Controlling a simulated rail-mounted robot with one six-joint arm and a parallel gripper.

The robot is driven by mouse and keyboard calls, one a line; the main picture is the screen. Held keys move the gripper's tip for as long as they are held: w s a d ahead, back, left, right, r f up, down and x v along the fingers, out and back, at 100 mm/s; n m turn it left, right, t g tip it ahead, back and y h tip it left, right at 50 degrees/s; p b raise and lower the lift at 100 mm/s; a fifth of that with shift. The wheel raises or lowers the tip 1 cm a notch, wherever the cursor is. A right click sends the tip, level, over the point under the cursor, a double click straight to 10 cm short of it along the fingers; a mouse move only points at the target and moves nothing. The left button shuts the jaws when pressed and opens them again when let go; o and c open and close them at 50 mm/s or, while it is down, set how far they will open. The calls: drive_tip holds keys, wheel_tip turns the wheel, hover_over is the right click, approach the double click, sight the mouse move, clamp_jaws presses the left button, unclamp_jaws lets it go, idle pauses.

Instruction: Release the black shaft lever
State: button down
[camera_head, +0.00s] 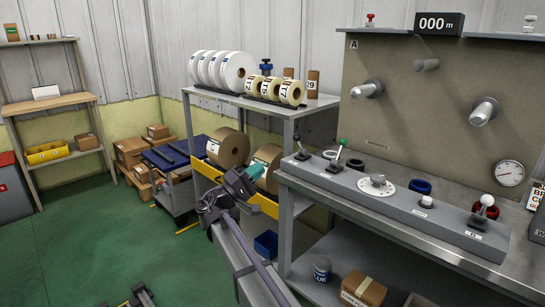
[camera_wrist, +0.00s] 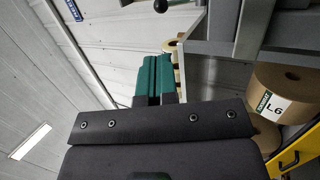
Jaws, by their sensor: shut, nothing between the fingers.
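A black-knobbed lever (camera_head: 299,147) stands at the left end of the long grey control box (camera_head: 400,205) on the workbench. A green-knobbed lever (camera_head: 339,150) stands just to its right. My gripper (camera_head: 258,168) has teal fingers and is to the left of the black lever in the head view, apart from it, in front of the shelf rack. In the wrist view its fingers (camera_wrist: 156,78) are together with nothing between them. A dark rounded knob (camera_wrist: 160,5) shows at the top of that view; I cannot tell which lever it belongs to.
A lever with a white knob (camera_head: 487,200) and red part stands at the box's right end. A white dial (camera_head: 376,186) sits mid-box. Large brown rolls (camera_head: 228,147) lie on the rack's yellow-edged shelf behind my gripper. The rack's upper shelf (camera_head: 262,103) holds white rolls.

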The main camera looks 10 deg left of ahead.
sight(294, 138)
drive_tip(key=p+x, duration=0.5)
drive_tip(key=x, duration=0.7)
drive_tip(key=shift+r, duration=0.1)
drive_tip(key=shift+w+d+r, duration=0.1)
drive_tip(key=shift+w+d, duration=0.25)
